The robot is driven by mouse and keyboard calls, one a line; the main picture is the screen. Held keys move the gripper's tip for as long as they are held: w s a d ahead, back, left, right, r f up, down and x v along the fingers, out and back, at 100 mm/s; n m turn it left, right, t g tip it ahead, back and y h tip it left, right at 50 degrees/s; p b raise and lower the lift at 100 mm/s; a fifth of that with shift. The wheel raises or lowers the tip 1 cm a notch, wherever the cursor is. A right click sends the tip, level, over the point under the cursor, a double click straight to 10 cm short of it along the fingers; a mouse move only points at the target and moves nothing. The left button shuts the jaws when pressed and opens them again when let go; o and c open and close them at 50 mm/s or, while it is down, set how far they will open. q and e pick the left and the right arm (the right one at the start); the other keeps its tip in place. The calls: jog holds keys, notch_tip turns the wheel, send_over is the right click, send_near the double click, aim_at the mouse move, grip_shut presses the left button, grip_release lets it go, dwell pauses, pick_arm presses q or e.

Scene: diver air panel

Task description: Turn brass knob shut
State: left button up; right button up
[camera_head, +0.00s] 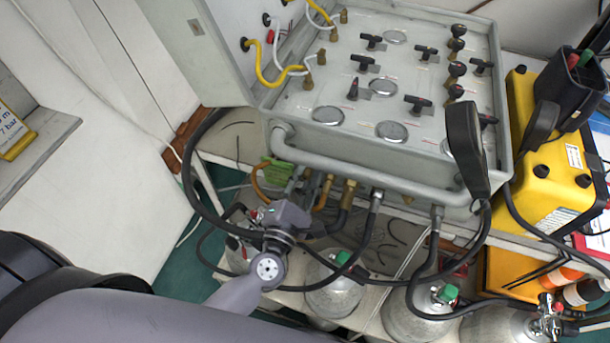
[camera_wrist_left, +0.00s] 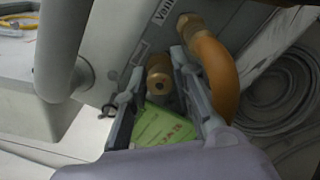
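A round brass knob (camera_wrist_left: 160,80) with a dark hole in its end shows in the left wrist view, under the grey panel box (camera_head: 330,150). My left gripper (camera_wrist_left: 158,64) is open, with one finger on each side of the knob. The right finger looks close to the knob; a gap shows on the left. I cannot tell whether either finger touches it. A green tag (camera_wrist_left: 162,130) lies between the fingers below the knob. In the head view my left gripper (camera_head: 298,186) is under the panel's front edge, and I cannot make out the knob there. My right gripper is not in view.
A brass fitting with an orange hose (camera_wrist_left: 218,72) is close beside the right finger. Black hoses (camera_head: 360,272) loop below the panel over grey cylinders (camera_head: 334,298). A grey rail (camera_head: 370,172) runs along the panel's front. A yellow case (camera_head: 548,185) stands at the right.

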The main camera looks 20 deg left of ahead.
pick_arm(q)
jog(key=shift+o, duration=0.3)
jog(key=shift+s, duration=0.1)
jog(key=s, duration=1.1)
jog(key=shift+s+a+f, duration=0.15)
jog(key=shift+s+a, duration=0.05)
jog(key=shift+s, duration=0.2)
